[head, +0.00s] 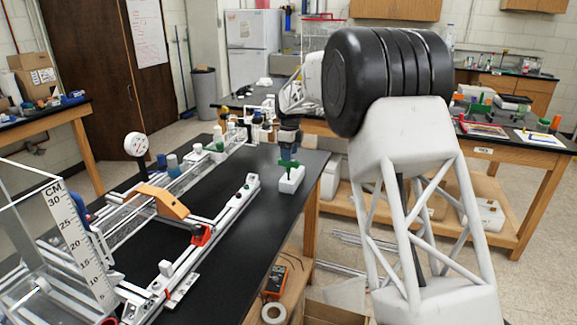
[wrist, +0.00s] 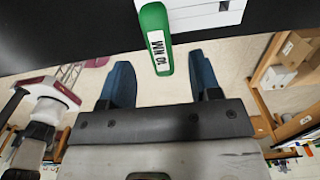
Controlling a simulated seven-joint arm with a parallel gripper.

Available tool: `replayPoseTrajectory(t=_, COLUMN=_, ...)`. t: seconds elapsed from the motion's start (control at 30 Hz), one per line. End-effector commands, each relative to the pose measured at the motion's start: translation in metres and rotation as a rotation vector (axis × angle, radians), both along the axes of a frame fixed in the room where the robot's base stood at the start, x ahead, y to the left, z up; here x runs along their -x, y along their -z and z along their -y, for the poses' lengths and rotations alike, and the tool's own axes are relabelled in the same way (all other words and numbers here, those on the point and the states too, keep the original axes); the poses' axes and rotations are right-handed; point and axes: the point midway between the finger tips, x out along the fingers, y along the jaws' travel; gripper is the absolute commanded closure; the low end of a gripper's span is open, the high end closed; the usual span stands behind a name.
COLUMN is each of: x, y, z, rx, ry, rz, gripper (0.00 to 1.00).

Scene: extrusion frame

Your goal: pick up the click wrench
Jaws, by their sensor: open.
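The click wrench (wrist: 155,32) shows in the wrist view as a green handle with a white "10 NM" label. In the head view its green part (head: 288,164) stands at a white block (head: 291,181) near the table's right edge. My gripper (wrist: 160,78) is open, with one blue finger on each side of the handle's near end in the wrist view and visible gaps on both sides. In the head view my gripper (head: 288,151) is right above the wrench and hides its top. I cannot tell how deep the handle sits between the fingers.
The black table (head: 245,240) carries an aluminium extrusion frame (head: 215,225) left of the wrench, with an orange bracket (head: 163,201) on it. Several bottles and jars stand behind. The white block also shows in the wrist view (wrist: 205,14). The table edge lies close on the right.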

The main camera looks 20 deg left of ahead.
Motion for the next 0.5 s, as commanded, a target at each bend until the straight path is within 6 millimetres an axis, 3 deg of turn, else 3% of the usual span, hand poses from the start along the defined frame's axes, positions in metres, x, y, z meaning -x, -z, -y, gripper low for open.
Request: replayPoseTrajectory(t=0.5, x=-0.0002, y=0.0090, z=-0.0008, rx=0.000, ry=0.000, rz=0.000, gripper=0.43)
